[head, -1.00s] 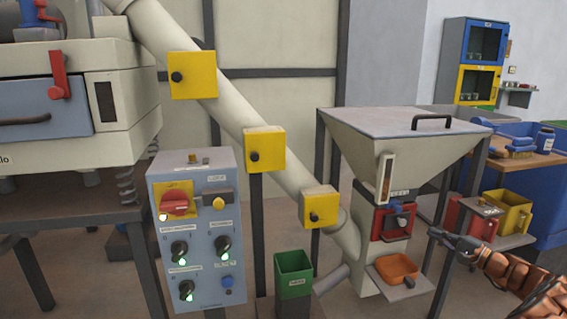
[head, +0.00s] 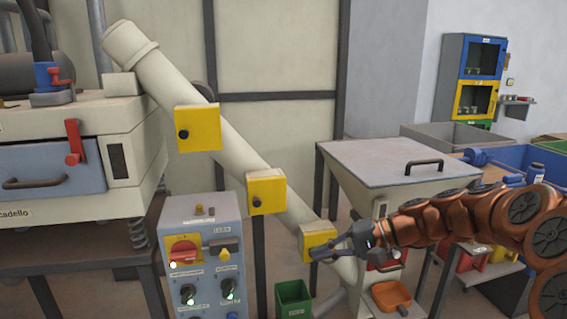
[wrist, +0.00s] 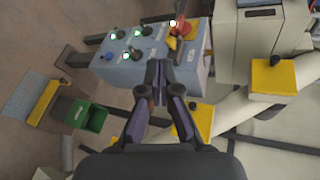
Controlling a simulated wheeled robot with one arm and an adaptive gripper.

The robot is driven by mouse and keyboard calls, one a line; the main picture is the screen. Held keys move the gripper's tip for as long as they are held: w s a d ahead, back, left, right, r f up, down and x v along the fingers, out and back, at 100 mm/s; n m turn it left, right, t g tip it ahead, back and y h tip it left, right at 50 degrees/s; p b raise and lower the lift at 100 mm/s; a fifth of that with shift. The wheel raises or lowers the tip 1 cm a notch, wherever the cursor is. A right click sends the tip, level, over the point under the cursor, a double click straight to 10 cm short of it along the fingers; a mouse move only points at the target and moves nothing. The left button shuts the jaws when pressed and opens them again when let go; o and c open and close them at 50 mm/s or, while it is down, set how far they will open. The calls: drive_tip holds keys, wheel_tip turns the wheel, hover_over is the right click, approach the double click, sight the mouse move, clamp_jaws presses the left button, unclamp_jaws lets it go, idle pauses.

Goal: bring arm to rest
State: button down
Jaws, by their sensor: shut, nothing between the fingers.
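My gripper (head: 322,252) is at the end of my copper-coloured arm, which reaches in from the right in the head view. Its fingers point left, in front of the lowest yellow box (head: 318,241) on the sloping tube. In the wrist view the two fingers of my gripper (wrist: 159,68) are closed together with nothing between them. Behind their tips in that view is the grey control box (wrist: 150,50). The arm hides part of the hopper (head: 400,165) and its front.
The control box (head: 203,262) with red switch stands left of the gripper. A sifter machine (head: 60,160) stands far left; blue and yellow cabinets (head: 476,75) at the back right.

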drive_tip(key=s+a+r+n+g+h+p, duration=0.1)
drive_tip(key=s+r+g+h+p, duration=0.2)
drive_tip(key=s, duration=0.6)
drive_tip(key=s+a+r+n+h+p, duration=0.25)
drive_tip(key=s+p, duration=0.25)
drive_tip(key=s, duration=0.4)
drive_tip(key=s+d+r+h+p, duration=0.3)
drive_tip(key=s+d+h+p, duration=0.4)
drive_tip(key=s+d+p, duration=0.3)
drive_tip(key=s+d, duration=0.3)
drive_tip(key=s, duration=0.3)
drive_tip(key=shift+s+d+r+h, duration=0.15)
drive_tip(key=shift+s+r+h, duration=0.05)
drive_tip(key=shift+h, duration=0.15)
